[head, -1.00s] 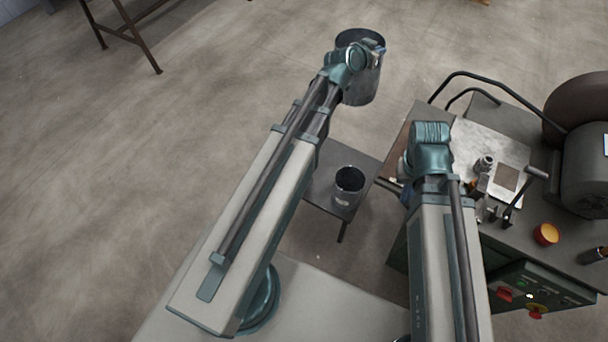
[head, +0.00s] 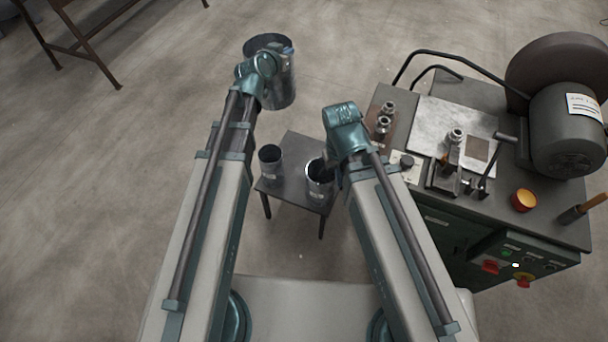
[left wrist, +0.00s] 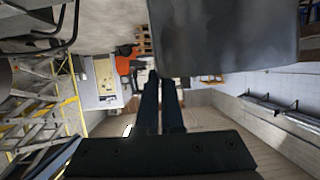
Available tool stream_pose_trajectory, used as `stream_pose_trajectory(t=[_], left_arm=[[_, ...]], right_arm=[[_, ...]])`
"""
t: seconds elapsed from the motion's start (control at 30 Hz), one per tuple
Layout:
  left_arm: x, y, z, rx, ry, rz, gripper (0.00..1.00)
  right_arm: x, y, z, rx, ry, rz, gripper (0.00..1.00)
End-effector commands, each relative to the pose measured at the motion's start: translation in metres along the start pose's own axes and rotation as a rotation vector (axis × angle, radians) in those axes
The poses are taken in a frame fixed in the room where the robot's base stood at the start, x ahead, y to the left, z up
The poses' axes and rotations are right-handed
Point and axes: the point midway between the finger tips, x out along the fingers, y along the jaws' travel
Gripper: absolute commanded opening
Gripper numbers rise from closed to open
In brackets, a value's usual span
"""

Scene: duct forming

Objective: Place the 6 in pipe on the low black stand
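The 6 in pipe, a large grey metal cylinder (head: 284,84), is the biggest pipe in view. It hangs upright from my left gripper (head: 268,62), beyond the low black stand. The left wrist view shows the pipe's dark wall (left wrist: 225,38) beside the two fingers (left wrist: 162,105), which are close together at it. The low black stand (head: 292,150) is a small dark table between my arms. Two smaller pipes stand on it, one at left (head: 270,160) and one at right (head: 318,185). My right wrist is right of the stand; its fingers are hidden.
A brown steel table frame (head: 75,62) is at far left. The floor (head: 140,150) left of the stand is clear.

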Motion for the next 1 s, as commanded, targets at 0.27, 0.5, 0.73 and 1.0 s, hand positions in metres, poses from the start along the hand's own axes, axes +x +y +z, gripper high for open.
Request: stream_pose_trajectory(t=[0.27, 0.5, 0.73, 1.0], left_arm=[[0.041, 0.045, 0.074, 0.040, 0.002, 0.047, 0.00], [0.067, 0.082, 0.123, 0.070, 0.003, 0.084, 0.00], [0.081, 0.105, 0.151, 0.092, 0.004, 0.106, 0.00], [0.084, 0.113, 0.158, 0.098, 0.005, 0.115, 0.00]], right_arm=[[0.085, -0.008, -0.005, 0.000, 0.000, 0.000, 0.00], [0.139, -0.013, -0.008, -0.001, 0.000, 0.000, 0.00], [0.170, -0.016, -0.010, -0.001, 0.000, 0.000, 0.00], [0.178, -0.017, -0.011, -0.001, 0.000, 0.000, 0.00]])
